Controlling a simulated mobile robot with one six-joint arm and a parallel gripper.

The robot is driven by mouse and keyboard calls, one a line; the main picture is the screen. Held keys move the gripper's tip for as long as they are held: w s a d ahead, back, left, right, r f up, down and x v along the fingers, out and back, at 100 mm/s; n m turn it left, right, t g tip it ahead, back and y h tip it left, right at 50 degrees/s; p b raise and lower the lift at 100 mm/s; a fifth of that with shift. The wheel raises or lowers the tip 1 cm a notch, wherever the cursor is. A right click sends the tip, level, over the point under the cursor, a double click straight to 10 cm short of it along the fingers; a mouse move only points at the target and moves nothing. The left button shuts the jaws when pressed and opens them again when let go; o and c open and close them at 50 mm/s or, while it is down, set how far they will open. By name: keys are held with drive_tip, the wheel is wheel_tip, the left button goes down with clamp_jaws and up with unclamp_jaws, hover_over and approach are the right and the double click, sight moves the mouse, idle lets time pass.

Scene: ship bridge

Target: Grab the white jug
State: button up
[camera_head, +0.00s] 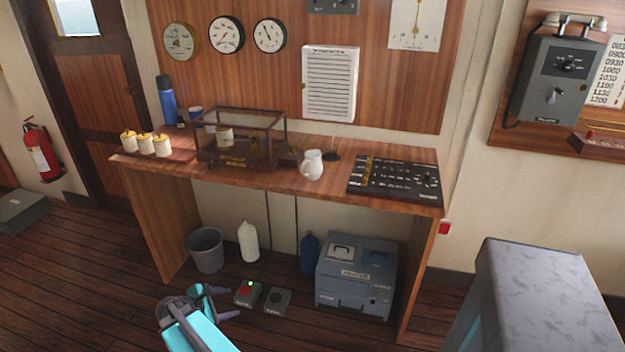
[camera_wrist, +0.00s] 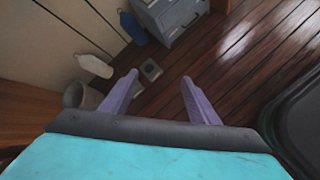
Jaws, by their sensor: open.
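The white jug (camera_head: 312,165) stands upright on the wooden desk (camera_head: 290,183), near its front edge and right of a glass display case. My gripper (camera_head: 225,302) is low in front of the desk, below the desktop and to the left of the jug, well apart from it. In the wrist view my gripper (camera_wrist: 158,92) shows two purple fingers spread apart with nothing between them. The jug is not in the wrist view.
The display case (camera_head: 238,137) and a black control panel (camera_head: 395,182) flank the jug. Below the desk are a bucket (camera_head: 205,249), a white bottle (camera_head: 248,241), a blue bottle (camera_head: 309,254) and a grey toolbox (camera_head: 355,274). A grey cabinet (camera_head: 535,290) stands at right.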

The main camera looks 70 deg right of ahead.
drive_tip(key=s+d+r+n+h+p, duration=0.1)
drive_tip(key=s+d+r+n+h, duration=0.25)
drive_tip(key=d+r, duration=1.25)
drive_tip(key=n+g+h+p, duration=0.2)
drive_tip(key=n+g+h, duration=0.1)
drive_tip(key=n+h, duration=0.15)
approach(302, 165)
drive_tip(key=m, duration=0.1)
drive_tip(key=shift+d, duration=0.4)
drive_tip(key=shift+d+f, duration=0.1)
drive_tip(key=p+x, duration=0.1)
drive_tip(key=x, duration=0.6)
drive_tip(key=shift+s+d+p, duration=0.1)
drive_tip(key=shift+d+p, duration=0.15)
drive_tip(key=shift+p, duration=0.15)
drive_tip(key=shift+s+d, duration=0.15)
drive_tip(key=shift+d, duration=0.25)
drive_tip(key=shift+p+x, duration=1.25)
drive_tip(key=shift+x, duration=1.3)
drive_tip(key=shift+s, duration=0.1)
